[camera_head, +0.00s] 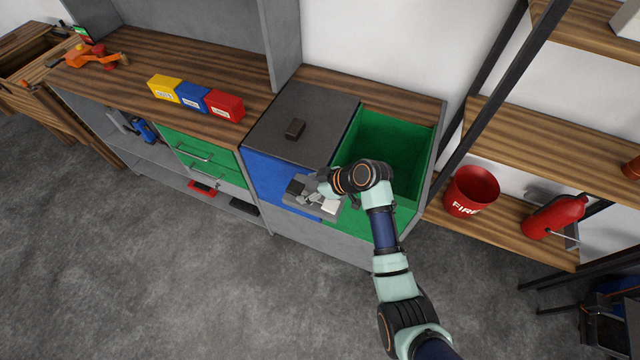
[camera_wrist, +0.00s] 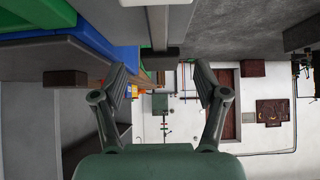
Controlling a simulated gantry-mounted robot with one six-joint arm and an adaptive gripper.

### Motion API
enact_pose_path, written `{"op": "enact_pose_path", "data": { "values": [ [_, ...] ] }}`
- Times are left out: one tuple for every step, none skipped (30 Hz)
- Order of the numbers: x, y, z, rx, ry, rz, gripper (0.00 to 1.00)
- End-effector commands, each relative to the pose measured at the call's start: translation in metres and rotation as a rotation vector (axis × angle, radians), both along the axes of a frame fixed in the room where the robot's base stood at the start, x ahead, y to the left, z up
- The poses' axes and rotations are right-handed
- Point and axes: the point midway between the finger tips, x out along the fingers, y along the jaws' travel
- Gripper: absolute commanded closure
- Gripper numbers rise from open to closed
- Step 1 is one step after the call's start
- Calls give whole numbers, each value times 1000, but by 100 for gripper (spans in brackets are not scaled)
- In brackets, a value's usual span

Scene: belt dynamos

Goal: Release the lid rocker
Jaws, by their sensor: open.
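A dark grey lid (camera_head: 300,110) with a brown block handle (camera_head: 294,129) lies over the left, blue bin (camera_head: 270,172). At the bin's front edge is a grey plate (camera_head: 296,190) with paler parts (camera_head: 330,205), perhaps the lid rocker; my gripper (camera_head: 318,188) is over it and hides part of it. In the wrist view my gripper (camera_wrist: 162,84) is open with nothing clasped. A dark grey block (camera_wrist: 163,59) on a bar shows just beyond and between the fingertips; I cannot tell if they touch. The brown handle shows at left (camera_wrist: 65,79).
The green bin (camera_head: 385,145) at right stands open. Yellow, blue and red boxes (camera_head: 194,98) sit on the wooden counter to the left. Shelves at right hold a red fire bucket (camera_head: 471,190) and a red extinguisher (camera_head: 555,216). The floor (camera_head: 180,285) in front is clear.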

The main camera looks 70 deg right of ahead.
Motion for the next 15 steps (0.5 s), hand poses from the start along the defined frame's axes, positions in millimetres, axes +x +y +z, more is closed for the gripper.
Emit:
{"op": "enact_pose_path", "data": {
  "values": [
    [-10, -1, 9, -3, -2, -4, 27],
    [-16, 0, 15, -3, -2, -4, 27],
    [-23, 0, 22, -3, -2, -4, 27],
    [-29, 0, 28, -3, -2, -4, 27],
    [-34, 1, 33, -2, -3, -4, 27],
    [-40, 1, 39, -2, -2, -4, 27],
    [-45, 2, 44, -3, -2, -3, 27],
    [-49, 2, 47, -1, -1, -3, 27],
    [-53, 2, 52, -1, -2, -4, 27],
    [-56, 2, 55, 0, -1, -3, 27],
    [-59, 3, 58, -1, -2, -2, 27],
    [-61, 3, 60, 0, -2, -1, 27],
    [-62, 4, 61, 1, -1, -1, 27],
    [-64, 4, 62, 1, -1, 0, 27],
    [-64, 4, 63, 1, -1, -1, 27]
  ]
}}
